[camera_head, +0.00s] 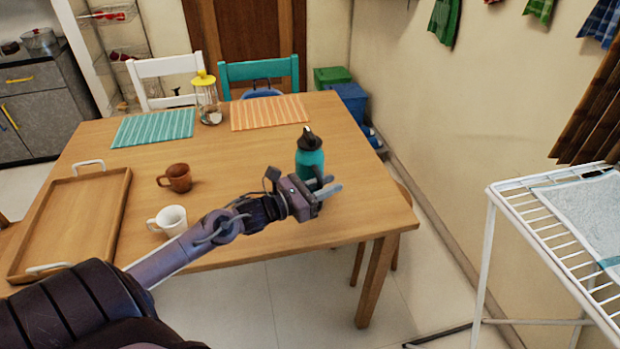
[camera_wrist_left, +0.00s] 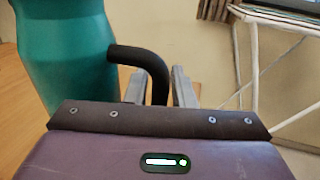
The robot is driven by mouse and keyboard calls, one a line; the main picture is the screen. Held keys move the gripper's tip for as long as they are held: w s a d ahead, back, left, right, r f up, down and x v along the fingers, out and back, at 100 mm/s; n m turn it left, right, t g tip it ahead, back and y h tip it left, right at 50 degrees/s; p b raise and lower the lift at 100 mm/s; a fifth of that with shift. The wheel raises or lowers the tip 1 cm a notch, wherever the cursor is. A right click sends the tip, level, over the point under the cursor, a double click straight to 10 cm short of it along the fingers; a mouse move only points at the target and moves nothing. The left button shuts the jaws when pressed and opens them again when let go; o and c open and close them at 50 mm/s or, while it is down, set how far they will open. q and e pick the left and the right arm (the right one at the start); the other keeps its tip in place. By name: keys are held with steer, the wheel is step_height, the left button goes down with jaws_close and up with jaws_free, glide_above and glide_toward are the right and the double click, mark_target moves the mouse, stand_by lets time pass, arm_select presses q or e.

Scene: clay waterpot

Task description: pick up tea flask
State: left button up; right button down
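The tea flask (camera_head: 310,162) is teal with a black lid and stands upright near the right end of the wooden table. My left gripper (camera_head: 325,187) is in front of its lower part in the head view. In the left wrist view the flask body (camera_wrist_left: 66,50) fills the left side, outside the fingers. Its curved black handle (camera_wrist_left: 148,62) reaches over to the gap between the two grey fingers of my left gripper (camera_wrist_left: 160,88). The fingers stand apart, with a little room beside the handle. I cannot tell whether a finger touches it. My right gripper is out of view.
On the table (camera_head: 240,172) are a white mug (camera_head: 171,219), a brown mug (camera_head: 177,178), a wooden tray (camera_head: 75,222), a glass jar (camera_head: 207,102) and two placemats. A white drying rack (camera_head: 530,215) stands at right.

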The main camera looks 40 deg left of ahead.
arm_select(q)
jaws_close()
steer(key=shift+r, duration=0.15)
step_height(320, 180, up, 20)
steer(key=shift+b, duration=0.35)
stand_by(0.4)
